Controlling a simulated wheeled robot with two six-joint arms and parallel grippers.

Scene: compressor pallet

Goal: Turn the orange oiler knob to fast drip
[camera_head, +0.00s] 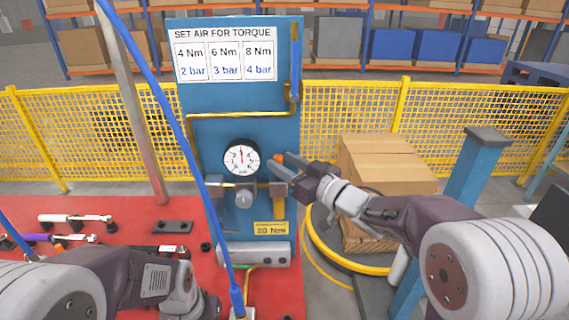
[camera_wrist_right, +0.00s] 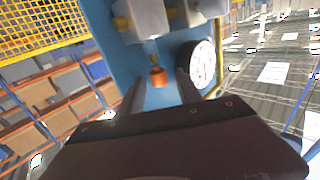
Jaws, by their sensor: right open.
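The orange oiler knob (camera_head: 278,158) is small and sits on the blue panel (camera_head: 236,100), right of the round pressure gauge (camera_head: 241,159). My right gripper (camera_head: 283,168) reaches in from the right, with its fingertips close beside the knob and partly in front of its surroundings. In the right wrist view the orange knob (camera_wrist_right: 157,77) shows between the two spread fingers of the open right gripper (camera_wrist_right: 160,88). No grip on it shows. My left arm shows at the lower left, but its fingers are not visible.
A blue hose (camera_head: 190,140) crosses in front of the panel. Tools lie on the red table (camera_head: 130,212). Cardboard boxes (camera_head: 385,165) stand behind my right arm.

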